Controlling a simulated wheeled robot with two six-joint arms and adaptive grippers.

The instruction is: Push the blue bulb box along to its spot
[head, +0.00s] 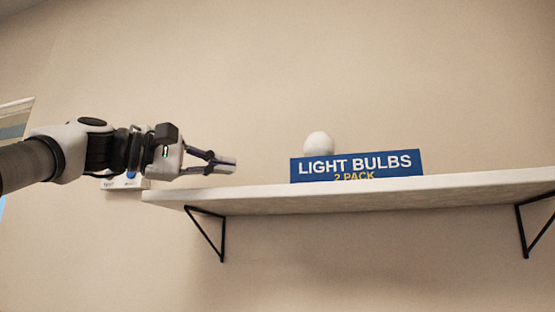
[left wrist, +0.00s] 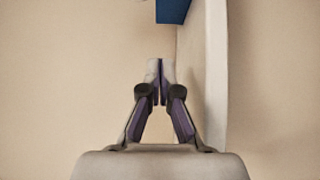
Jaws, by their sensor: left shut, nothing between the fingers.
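A corner of the box (left wrist: 173,10) shows at the top of the left wrist view. My left gripper (head: 232,164) is shut and empty. It is above the left end of the shelf, to the left of the box, with a clear gap between fingertips and box. In the left wrist view its fingertips (left wrist: 160,70) are together, beside the shelf (left wrist: 215,90). My right gripper is out of view.
A round white object (head: 319,145) shows behind the box's upper edge. Black brackets (head: 222,238) hold the shelf. The shelf right of the box is clear.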

